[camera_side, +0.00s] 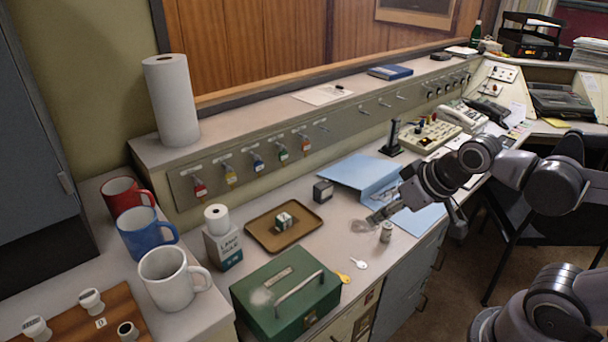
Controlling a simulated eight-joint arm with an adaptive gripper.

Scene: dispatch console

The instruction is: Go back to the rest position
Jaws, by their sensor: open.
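My gripper (376,219) is open at the end of my arm. It is low over the console desk (338,235), near the front edge, with its fingertips pointing down and left. A small pale cylinder (386,232) stands just below and right of the fingertips. I cannot tell if they touch.
Mugs (172,279) stand further left.

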